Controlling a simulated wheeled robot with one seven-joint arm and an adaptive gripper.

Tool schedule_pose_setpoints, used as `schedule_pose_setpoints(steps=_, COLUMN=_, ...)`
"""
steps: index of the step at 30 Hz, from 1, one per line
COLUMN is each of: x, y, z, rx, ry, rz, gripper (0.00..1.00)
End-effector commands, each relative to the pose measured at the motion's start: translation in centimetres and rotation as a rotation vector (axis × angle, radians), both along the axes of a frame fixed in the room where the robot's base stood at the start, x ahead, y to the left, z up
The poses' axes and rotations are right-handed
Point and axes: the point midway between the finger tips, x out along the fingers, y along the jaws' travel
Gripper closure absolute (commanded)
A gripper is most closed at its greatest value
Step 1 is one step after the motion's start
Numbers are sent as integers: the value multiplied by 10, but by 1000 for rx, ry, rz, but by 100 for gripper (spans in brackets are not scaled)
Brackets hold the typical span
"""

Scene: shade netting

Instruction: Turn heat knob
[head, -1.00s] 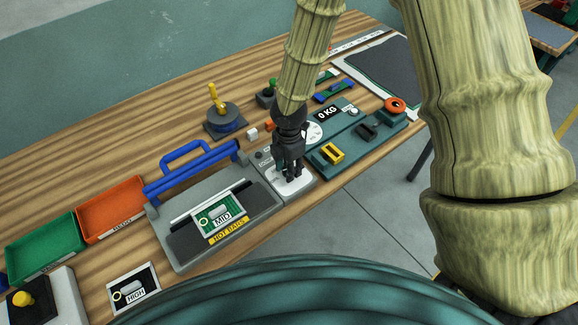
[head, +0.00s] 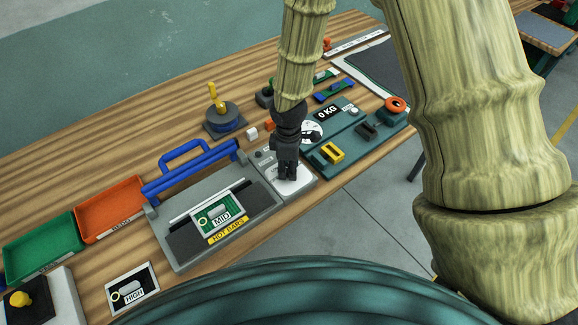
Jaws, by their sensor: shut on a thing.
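My dark gripper (head: 287,175) points down over the white dial plate (head: 297,187) at the right end of the grey heat sealer (head: 185,255). Its fingers are shut on the heat knob, which they hide from view. The pointer and most marks of the dial are covered too. The sealer has a blue handle bar (head: 190,173) raised along its back and a yellow "HOT BARS" label (head: 229,230). A card marked "MID" (head: 218,214) lies on the sealer's dark bed.
A teal scale unit (head: 345,128) reading "0 KG" stands just right of my gripper. A dark round stand with a yellow lever (head: 222,118) is behind. Green (head: 45,246) and orange (head: 108,208) trays lie left. A "HIGH" card (head: 132,289) lies at the front edge.

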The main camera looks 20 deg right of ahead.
Motion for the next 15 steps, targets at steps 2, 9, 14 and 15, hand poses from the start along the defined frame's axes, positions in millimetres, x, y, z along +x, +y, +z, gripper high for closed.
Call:
schedule_pose_setpoints(steps=2, x=1, y=0, z=0, rx=-1, ry=-2, rz=-71, gripper=90)
schedule_pose_setpoints(steps=9, x=1, y=0, z=0, rx=0, ry=-2, rz=-300, gripper=90)
schedule_pose_setpoints(steps=14, x=1, y=0, z=0, rx=0, ry=-2, rz=-452, gripper=90)
schedule_pose_setpoints(steps=15, x=1, y=0, z=0, rx=0, ry=-2, rz=-489, gripper=90)
